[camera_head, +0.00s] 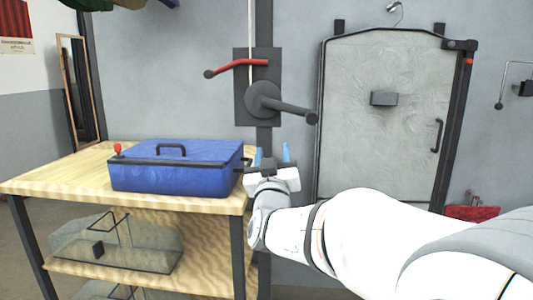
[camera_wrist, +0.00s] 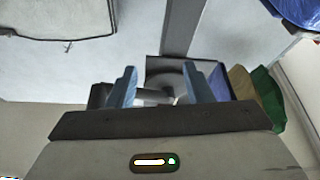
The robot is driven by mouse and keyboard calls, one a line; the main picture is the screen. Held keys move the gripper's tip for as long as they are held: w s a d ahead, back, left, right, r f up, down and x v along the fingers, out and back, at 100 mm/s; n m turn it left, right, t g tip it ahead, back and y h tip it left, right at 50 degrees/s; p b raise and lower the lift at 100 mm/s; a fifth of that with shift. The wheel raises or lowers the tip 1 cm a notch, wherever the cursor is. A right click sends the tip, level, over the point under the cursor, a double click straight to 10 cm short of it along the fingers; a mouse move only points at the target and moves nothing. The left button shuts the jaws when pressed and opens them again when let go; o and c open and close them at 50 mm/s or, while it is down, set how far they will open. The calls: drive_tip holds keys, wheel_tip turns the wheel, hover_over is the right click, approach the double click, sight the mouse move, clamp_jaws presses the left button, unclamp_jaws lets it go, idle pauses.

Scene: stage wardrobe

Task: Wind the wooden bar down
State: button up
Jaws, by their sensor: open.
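A grey winch drum (camera_head: 263,99) sits on a dark wall plate (camera_head: 242,88), with a crank handle (camera_head: 292,109) reaching out to the right. No wooden bar can be made out. My gripper (camera_head: 272,155) is open and empty, below the crank in the head view. In the wrist view its two blue fingers (camera_wrist: 161,88) stand on either side of the drum (camera_wrist: 170,80) in the background; the fingers partly hide the plate.
A blue case (camera_head: 180,168) lies on a wooden workbench (camera_head: 60,168) at left, close beside my gripper. Dark and green cloth (camera_head: 115,5) hangs at the top left.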

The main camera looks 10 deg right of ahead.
drive_tip(key=v, duration=0.7)
drive_tip(key=shift+p, duration=0.35)
